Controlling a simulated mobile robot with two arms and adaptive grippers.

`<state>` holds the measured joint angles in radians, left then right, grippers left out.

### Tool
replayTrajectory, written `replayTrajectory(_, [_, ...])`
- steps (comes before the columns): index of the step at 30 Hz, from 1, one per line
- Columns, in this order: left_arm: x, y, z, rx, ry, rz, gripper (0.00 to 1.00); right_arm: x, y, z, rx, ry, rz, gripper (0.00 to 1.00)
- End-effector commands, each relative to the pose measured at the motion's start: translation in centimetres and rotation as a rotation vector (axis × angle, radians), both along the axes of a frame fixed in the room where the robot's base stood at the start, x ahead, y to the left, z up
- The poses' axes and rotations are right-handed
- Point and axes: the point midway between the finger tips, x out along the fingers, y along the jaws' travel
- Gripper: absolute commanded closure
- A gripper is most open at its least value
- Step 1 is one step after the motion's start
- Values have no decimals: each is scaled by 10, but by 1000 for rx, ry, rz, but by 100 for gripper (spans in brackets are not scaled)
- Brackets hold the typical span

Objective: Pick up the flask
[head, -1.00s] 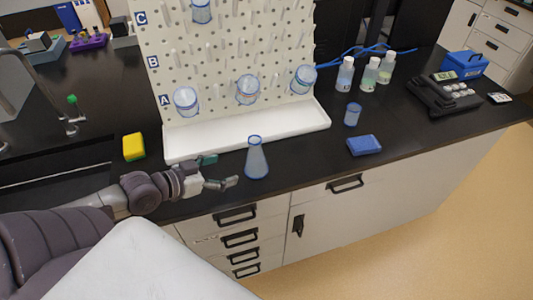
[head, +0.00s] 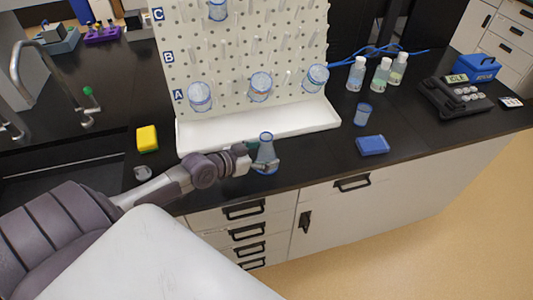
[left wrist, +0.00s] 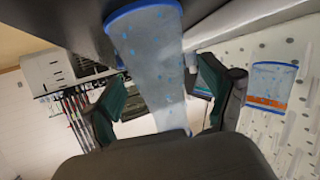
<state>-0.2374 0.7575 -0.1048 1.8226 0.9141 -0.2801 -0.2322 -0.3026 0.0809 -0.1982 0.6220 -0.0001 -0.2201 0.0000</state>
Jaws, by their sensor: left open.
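The flask (head: 266,153) is a clear, blue-tinted conical vessel standing upright on the black counter, in front of the white tray of the pegboard. My left gripper (head: 262,160) is at the flask, with one finger passing in front of its body. In the left wrist view the flask (left wrist: 155,60) fills the middle, between the two open fingers of my left gripper (left wrist: 160,100). The fingers appear apart from the glass on both sides. The far finger is partly hidden behind the flask in the head view. My right gripper is not in view.
A pegboard (head: 240,50) with several beakers on pegs rises behind the flask, its white tray (head: 200,138) close by. A yellow sponge (head: 147,138) lies left. A blue box (head: 372,145) and small beaker (head: 362,115) stand right. The sink is at far left.

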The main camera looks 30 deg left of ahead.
Motion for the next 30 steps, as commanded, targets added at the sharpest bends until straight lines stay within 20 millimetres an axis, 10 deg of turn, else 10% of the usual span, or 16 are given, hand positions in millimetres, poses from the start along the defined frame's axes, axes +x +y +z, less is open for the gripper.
replayTrajectory(11, [11, -4, -7, 0, 2, 0, 16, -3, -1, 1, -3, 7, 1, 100])
replayTrajectory(23, [11, -4, -6, -1, 1, 0, 79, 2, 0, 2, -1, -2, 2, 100])
replayTrajectory(30, [11, -4, -5, 0, 0, 0, 79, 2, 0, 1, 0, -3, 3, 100])
